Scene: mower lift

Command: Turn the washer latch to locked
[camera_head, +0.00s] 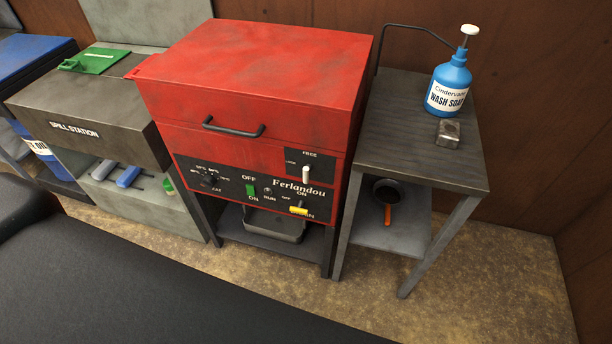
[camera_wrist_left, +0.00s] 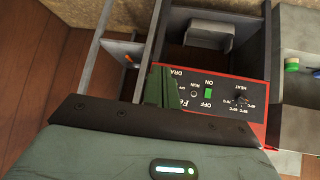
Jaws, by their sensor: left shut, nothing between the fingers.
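The red washer (camera_head: 255,75) stands in the middle of the head view with its lid down. On the upper right of its front panel is the washer latch (camera_head: 306,174), a small white lever standing roughly upright. The word FREE is above it and a small label, apparently LOCK, is to its upper left. I cannot tell for sure which mark it points to. In the left wrist view my left gripper (camera_wrist_left: 160,85) is shut and empty in front of the washer panel (camera_wrist_left: 225,97), covering part of it; the latch is hidden there. My right gripper is not in view.
A yellow drain handle (camera_head: 299,211) and a green switch (camera_head: 251,190) are on the panel. A side table (camera_head: 400,125) at the right holds a blue soap bottle (camera_head: 450,85) and a metal block (camera_head: 448,133). The spill station (camera_head: 90,115) stands at the left.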

